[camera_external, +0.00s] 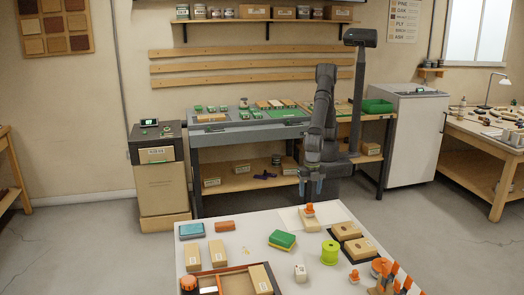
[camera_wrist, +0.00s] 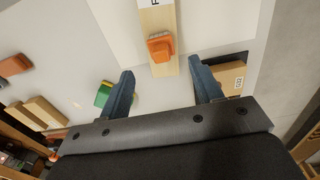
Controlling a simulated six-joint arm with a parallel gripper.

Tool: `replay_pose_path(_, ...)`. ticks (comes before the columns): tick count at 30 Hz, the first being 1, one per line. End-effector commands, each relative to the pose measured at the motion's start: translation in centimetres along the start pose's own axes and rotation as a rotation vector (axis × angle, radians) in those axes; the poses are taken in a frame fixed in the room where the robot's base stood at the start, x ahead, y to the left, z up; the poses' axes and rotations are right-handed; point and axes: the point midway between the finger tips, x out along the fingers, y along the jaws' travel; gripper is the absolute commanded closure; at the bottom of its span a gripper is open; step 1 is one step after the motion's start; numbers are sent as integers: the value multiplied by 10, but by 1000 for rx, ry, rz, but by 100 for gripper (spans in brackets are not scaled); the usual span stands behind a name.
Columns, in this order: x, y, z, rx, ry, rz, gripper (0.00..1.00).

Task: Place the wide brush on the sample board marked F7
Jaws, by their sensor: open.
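My gripper (camera_external: 311,187) hangs above the far edge of the white table, pointing down. In the wrist view its two fingers (camera_wrist: 161,66) are apart with nothing held between them. An orange item (camera_wrist: 160,47) rests on a pale wooden board (camera_wrist: 157,22), just ahead of the fingertips. The board's label is cut off, but its first letter looks like F. In the external view the orange item (camera_external: 309,210) stands on the board (camera_external: 311,224) below my gripper. I cannot tell for sure whether it is the wide brush, and no full F7 mark is readable.
A green and yellow sponge-like block (camera_external: 282,240) lies left of the board. A lime cylinder (camera_external: 329,252), a white block (camera_external: 300,273) and another orange item (camera_external: 354,276) stand nearer the front. A wooden tray (camera_external: 222,277) is front left.

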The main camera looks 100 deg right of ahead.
Motion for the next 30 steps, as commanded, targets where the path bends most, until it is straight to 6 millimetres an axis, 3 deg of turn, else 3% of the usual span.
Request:
replay_pose_path(6,-24,0,0,0,0,0,41)
replay_pose_path(19,-25,0,0,0,-1,-1,41)
replay_pose_path(23,-16,0,0,0,-2,-1,41)
replay_pose_path(30,27,0,1,0,-5,-3,41)
